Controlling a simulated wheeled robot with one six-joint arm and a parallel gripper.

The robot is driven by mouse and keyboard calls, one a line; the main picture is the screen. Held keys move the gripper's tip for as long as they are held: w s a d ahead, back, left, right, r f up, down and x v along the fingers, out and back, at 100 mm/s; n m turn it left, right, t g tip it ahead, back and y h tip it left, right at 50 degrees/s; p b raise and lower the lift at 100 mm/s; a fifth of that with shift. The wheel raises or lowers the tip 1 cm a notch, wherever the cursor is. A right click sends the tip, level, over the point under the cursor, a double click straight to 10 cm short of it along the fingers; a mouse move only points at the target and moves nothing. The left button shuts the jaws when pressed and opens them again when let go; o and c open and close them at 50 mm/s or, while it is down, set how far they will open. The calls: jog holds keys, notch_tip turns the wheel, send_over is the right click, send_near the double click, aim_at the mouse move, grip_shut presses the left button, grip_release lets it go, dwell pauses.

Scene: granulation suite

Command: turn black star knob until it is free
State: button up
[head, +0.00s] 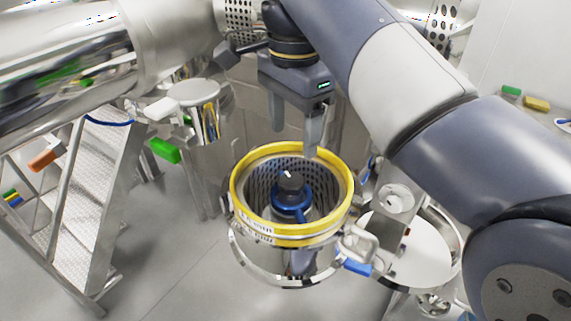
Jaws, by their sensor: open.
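The black knob (290,184) sits on a blue collar (291,205) in the middle of a round vessel with a yellow rim (243,212) and a perforated inner wall. The knob's lobes are too small to make out clearly. My gripper (295,148) hangs above and behind the knob in the head view, with its fingers pointing down. The fingers are apart with nothing between them. The right fingertip overlaps the far part of the yellow rim in the picture; I cannot tell whether it touches. The gripper is clear of the knob.
A large shiny steel cylinder (65,60) fills the upper left. Steel steps (90,205) stand at the left. A round steel plate (415,250) and a clamp handle (360,243) lie right of the vessel. Bare floor (175,270) shows at the lower left.

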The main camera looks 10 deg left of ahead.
aim_at(292, 179)
notch_tip(292, 179, down, 9)
jog(key=shift+f+b, duration=0.2)
jog(key=shift+b, duration=0.1)
jog(key=shift+c, duration=0.5)
jog(key=c, duration=0.9)
